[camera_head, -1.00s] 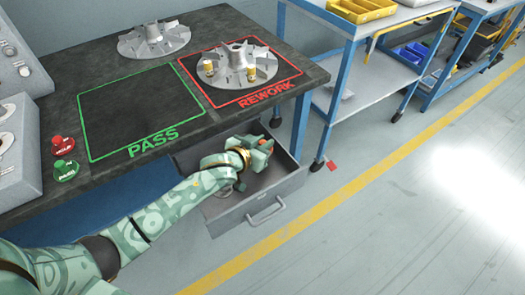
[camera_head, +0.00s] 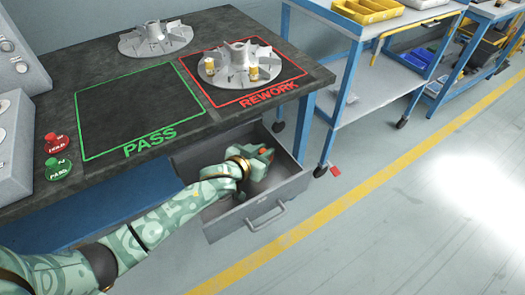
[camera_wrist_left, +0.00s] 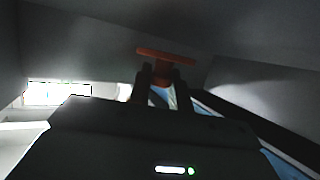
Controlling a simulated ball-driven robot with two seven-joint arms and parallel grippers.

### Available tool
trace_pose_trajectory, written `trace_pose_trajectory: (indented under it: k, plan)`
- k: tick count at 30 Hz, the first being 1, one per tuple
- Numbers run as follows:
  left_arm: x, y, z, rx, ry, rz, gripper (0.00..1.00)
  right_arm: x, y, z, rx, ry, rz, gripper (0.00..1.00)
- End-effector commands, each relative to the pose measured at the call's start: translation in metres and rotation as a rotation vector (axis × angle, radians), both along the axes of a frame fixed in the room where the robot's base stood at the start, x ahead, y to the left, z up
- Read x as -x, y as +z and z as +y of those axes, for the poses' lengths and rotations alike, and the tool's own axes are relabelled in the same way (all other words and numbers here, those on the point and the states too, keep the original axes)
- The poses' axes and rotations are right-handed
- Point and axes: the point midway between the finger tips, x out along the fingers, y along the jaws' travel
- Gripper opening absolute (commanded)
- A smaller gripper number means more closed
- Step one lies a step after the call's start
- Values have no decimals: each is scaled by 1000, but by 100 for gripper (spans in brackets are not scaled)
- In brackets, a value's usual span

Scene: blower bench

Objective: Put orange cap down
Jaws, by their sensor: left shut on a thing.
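My left gripper (camera_head: 264,160) reaches into the open grey drawer (camera_head: 298,186) below the bench. It is shut on the orange cap (camera_wrist_left: 166,57), which shows between and beyond the fingertips in the left wrist view. In the head view only a small orange-red bit of the cap shows at the gripper's tip, and the hand hides the rest. I cannot tell whether the cap touches the drawer floor. My right gripper is not in view.
The dark bench top (camera_head: 60,105) carries a green PASS square (camera_head: 130,110) and a red REWORK square (camera_head: 290,70). A grey impeller (camera_head: 240,62) stands on REWORK; another impeller (camera_head: 155,38) stands behind. Red and green buttons (camera_head: 58,168) are at left. A blue-framed cart (camera_head: 335,110) stands at right.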

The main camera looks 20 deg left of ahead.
Motion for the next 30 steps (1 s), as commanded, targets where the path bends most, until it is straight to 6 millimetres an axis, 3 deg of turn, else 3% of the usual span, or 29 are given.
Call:
trace_pose_trajectory:
  k: [1, 2, 4, 12, 16, 24, 30]
  plan:
    - [5, -13, -1, -5, -2, 21, 0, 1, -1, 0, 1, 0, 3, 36]
    - [5, -14, -1, -6, -2, 23, 22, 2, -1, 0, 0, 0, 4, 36]
    - [6, -15, -1, -6, -2, 25, 42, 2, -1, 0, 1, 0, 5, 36]
    - [7, -17, -2, -7, -4, 28, 42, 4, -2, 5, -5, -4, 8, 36]
    - [6, -4, -1, -10, -4, 26, 42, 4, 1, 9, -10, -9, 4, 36]
    - [51, 26, 12, -5, -1, 18, 42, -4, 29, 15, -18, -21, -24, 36]
    - [69, 32, 17, -5, 0, 16, 42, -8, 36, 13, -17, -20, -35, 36]
